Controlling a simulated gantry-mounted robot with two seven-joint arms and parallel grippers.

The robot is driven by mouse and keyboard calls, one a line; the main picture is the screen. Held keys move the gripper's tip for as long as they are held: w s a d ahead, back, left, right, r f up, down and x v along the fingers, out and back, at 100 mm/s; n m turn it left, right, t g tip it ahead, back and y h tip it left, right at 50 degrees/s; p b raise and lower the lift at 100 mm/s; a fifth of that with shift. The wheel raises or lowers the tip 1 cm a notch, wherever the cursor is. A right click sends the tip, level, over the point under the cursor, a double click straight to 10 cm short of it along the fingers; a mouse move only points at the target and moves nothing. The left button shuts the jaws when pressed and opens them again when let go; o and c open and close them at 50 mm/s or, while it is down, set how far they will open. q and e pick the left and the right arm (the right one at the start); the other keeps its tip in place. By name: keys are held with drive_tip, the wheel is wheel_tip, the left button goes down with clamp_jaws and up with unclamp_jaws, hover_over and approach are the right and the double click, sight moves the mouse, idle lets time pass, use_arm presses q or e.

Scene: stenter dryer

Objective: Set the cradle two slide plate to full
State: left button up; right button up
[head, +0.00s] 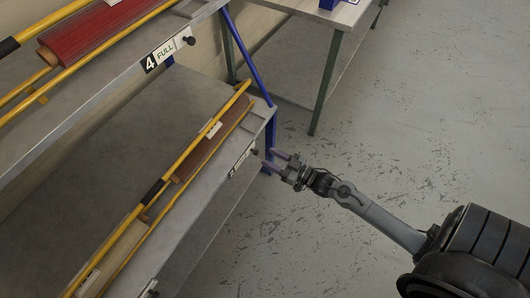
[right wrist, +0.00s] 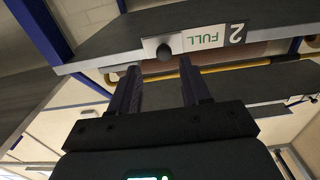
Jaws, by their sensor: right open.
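The cradle two slide plate (head: 239,163) sits on the front edge of the lower shelf, near its right end. My right gripper (head: 274,161) is open in front of the shelf edge, close to the knob. In the wrist view the knob appears between and just beyond the fingertips (right wrist: 160,64). My left gripper is out of view.
The upper shelf carries a plate (head: 166,53) reading 4 FULL. Yellow bars (head: 205,130) and rolls lie along both shelves. A blue post (head: 249,52) and a table (head: 335,12) stand behind. The floor at right is clear.

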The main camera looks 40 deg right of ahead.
drive_tip(key=p+v, duration=0.2)
drive_tip(key=v, duration=0.5)
drive_tip(key=shift+w, duration=0.1)
